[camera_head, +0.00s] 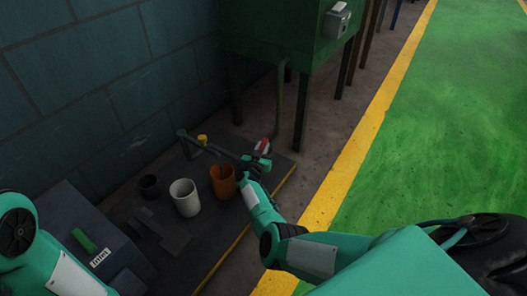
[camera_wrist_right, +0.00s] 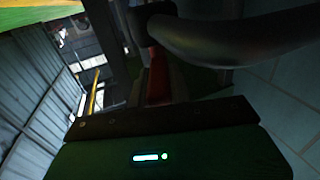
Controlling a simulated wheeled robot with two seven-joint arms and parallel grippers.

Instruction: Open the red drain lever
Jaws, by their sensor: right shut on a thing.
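The red drain lever (camera_head: 264,146) shows as a small red and white piece at the right end of a dark pipe (camera_head: 222,152). My right gripper (camera_head: 256,164) is at that end, reaching in from the lower right. In the right wrist view a red strip of the lever (camera_wrist_right: 158,82) lies just ahead of the gripper body, by the dark curved pipe (camera_wrist_right: 235,38). The gripper is shut on the lever; the fingertips are dark and hard to make out. My left gripper is not in view; only its arm shows at lower left.
A white cup (camera_head: 185,198), an orange cup (camera_head: 223,183) and a black cup (camera_head: 149,187) stand on the dark platform (camera_head: 214,232) left of my right arm. A yellow knob (camera_head: 202,140) sits above the pipe. A green cabinet (camera_head: 270,35) stands behind. Green floor (camera_head: 440,130) is clear.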

